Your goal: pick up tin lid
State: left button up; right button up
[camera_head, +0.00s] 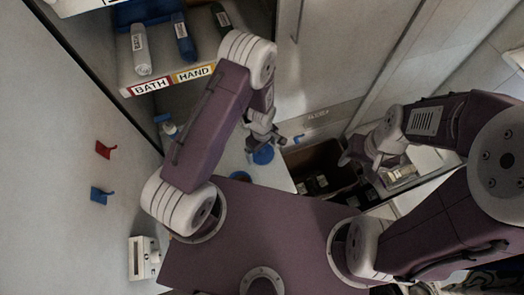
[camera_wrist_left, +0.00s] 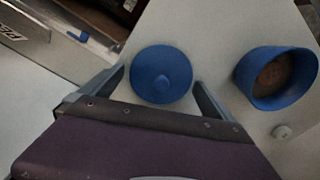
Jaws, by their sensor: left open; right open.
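In the head view a blue round thing, probably this lid (camera_head: 263,155), shows beside my left gripper (camera_head: 262,138). In the left wrist view my left gripper (camera_wrist_left: 158,82) is open, with one finger at each side of the lid. I cannot tell whether the fingers touch it. An open blue tin (camera_wrist_left: 276,78) with a brown inside stands to the right of the lid. My right gripper (camera_head: 370,158) is open and empty, away at the right.
A shelf (camera_head: 165,82) labelled BATH and HAND holds bottles. Red (camera_head: 104,149) and blue (camera_head: 101,195) hooks are on the left wall.

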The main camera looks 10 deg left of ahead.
aim_at(262, 150)
pick_arm(q)
jog(key=shift+s, duration=0.15)
jog(key=c, duration=1.1)
jog(key=shift+r, duration=0.1)
jog(key=shift+r, duration=0.6)
notch_tip(262, 150, up, 3)
jog(key=shift+d+f+b, duration=0.1)
jog(key=shift+b, duration=0.6)
jog(key=shift+s+d+r+b, duration=0.35)
jog(key=shift+s+d+r, duration=0.3)
jog(key=shift+d+r, duration=0.85)
jog(key=shift+s+d+r+b, duration=0.35)
jog(key=shift+s+d+r, duration=0.4)
jog(key=shift+d, duration=1.3)
jog(key=shift+s+d+r+b, duration=0.35)
jog(key=shift+s+d+r, duration=0.25)
jog(key=shift+d+r, duration=0.9)
